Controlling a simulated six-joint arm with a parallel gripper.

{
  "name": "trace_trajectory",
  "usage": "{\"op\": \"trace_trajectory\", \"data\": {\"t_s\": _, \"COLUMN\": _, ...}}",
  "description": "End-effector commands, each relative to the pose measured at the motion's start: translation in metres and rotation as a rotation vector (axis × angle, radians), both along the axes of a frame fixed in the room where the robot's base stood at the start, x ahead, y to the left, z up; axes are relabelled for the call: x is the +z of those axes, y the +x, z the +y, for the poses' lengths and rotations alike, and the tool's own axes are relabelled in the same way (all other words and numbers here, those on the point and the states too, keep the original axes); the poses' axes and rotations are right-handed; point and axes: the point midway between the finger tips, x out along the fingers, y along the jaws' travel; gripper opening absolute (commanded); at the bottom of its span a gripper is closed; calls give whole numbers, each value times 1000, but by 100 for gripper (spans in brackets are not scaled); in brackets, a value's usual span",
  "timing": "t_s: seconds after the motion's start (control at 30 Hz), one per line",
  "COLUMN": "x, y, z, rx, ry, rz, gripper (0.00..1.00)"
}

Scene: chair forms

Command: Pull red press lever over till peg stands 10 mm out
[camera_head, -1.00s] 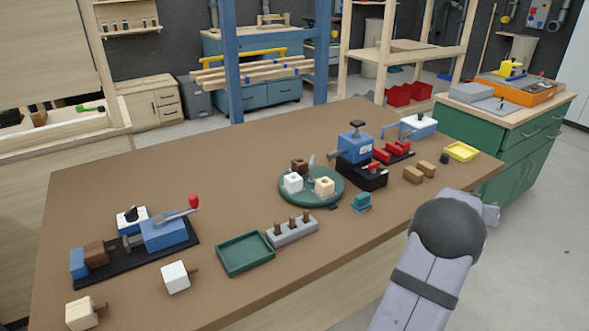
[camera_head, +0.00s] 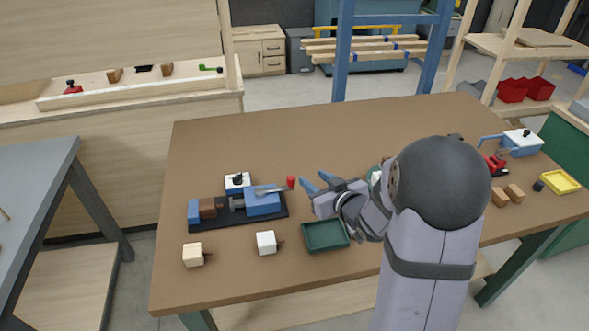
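The press is a blue body (camera_head: 263,204) on a black base plate (camera_head: 240,222) at the left of the brown table. Its lever (camera_head: 272,189) is a thin grey bar ending in a red knob (camera_head: 291,182) at the right. A brown block (camera_head: 207,207) sits at the left part of the press, against a blue end stop (camera_head: 193,214). The peg is too small to make out here. My gripper (camera_head: 312,179) is open and empty, its blue fingertips just right of the red knob and apart from it.
A white block with a peg (camera_head: 266,242) and a pale wooden block (camera_head: 193,254) lie in front of the press. A green tray (camera_head: 325,236) lies below my gripper. A white box with a black knob (camera_head: 237,183) stands behind the press.

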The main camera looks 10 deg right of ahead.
Motion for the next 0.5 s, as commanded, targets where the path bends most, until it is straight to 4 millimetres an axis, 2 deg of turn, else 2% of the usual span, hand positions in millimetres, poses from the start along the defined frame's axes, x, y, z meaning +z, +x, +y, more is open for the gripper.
{"op": "trace_trajectory", "data": {"t_s": 0.03, "x": 1, "y": -6, "z": 16, "rx": 37, "ry": 14, "rz": 15, "gripper": 37}}
{"op": "trace_trajectory", "data": {"t_s": 0.13, "x": -3, "y": -14, "z": 33, "rx": 78, "ry": 28, "rz": 32, "gripper": 37}}
{"op": "trace_trajectory", "data": {"t_s": 0.33, "x": -5, "y": -14, "z": 36, "rx": 86, "ry": 31, "rz": 35, "gripper": 37}}
{"op": "trace_trajectory", "data": {"t_s": 0.5, "x": -9, "y": -4, "z": 39, "rx": 86, "ry": 31, "rz": 35, "gripper": 37}}
